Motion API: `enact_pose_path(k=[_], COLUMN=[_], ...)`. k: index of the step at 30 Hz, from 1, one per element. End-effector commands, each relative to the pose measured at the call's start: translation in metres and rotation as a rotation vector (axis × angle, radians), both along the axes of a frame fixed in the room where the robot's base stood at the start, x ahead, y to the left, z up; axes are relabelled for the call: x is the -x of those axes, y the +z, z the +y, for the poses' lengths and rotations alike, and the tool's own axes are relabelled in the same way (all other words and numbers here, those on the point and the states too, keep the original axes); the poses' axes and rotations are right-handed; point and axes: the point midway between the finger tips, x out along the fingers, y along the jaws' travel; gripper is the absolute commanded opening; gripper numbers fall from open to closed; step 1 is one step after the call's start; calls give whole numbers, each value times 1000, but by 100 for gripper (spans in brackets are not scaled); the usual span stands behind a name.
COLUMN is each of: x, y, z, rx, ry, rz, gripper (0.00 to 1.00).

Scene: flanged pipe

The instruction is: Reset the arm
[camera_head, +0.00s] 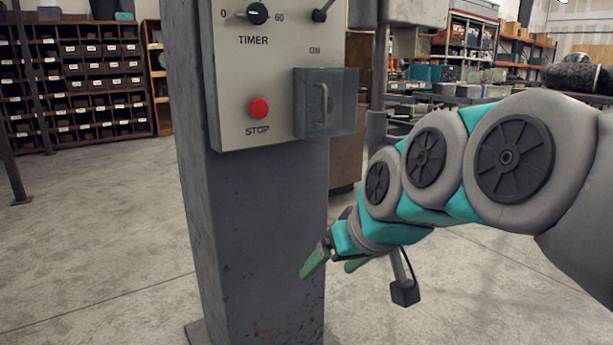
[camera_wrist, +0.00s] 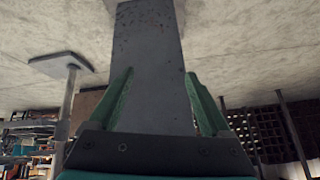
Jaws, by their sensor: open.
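My arm reaches in from the right of the head view, grey with teal bands, and bends down to the left. My gripper (camera_head: 330,268) hangs at its end, in front of the lower part of the grey pedestal (camera_head: 240,240). Its green fingers are apart with nothing between them. In the wrist view the two fingers of my gripper (camera_wrist: 162,100) stand open on either side of the pedestal column (camera_wrist: 150,50), which shows beyond them. I cannot tell how far the fingertips are from the column.
The pedestal carries a control panel (camera_head: 260,60) with a timer knob (camera_head: 257,14), a red stop button (camera_head: 259,108) and a clear cover (camera_head: 325,103). A shelf with bins (camera_head: 90,75) stands at the back left. The concrete floor (camera_head: 100,230) to the left is clear.

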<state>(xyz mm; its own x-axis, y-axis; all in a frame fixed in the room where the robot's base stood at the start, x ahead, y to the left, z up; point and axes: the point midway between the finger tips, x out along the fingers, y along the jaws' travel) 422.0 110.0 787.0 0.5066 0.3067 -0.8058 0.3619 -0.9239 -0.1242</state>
Motion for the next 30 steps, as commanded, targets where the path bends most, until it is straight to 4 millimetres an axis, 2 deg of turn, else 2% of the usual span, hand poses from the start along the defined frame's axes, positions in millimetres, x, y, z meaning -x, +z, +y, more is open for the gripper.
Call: enact_pose_path(k=[1,6,9,12,15,18,30], x=[18,90,136,178,207,223,227], y=[-28,-112,-149,-176,-190,-198,-199], z=[-12,-53,-75,-93,-103,-109,-110], rx=[31,126,176,218,243,258,262], ry=[-28,-130,-192,-243,-280,-301,-305], rz=[81,345,490,613,693,736,746], gripper=[82,82,82,82,82,82,82])
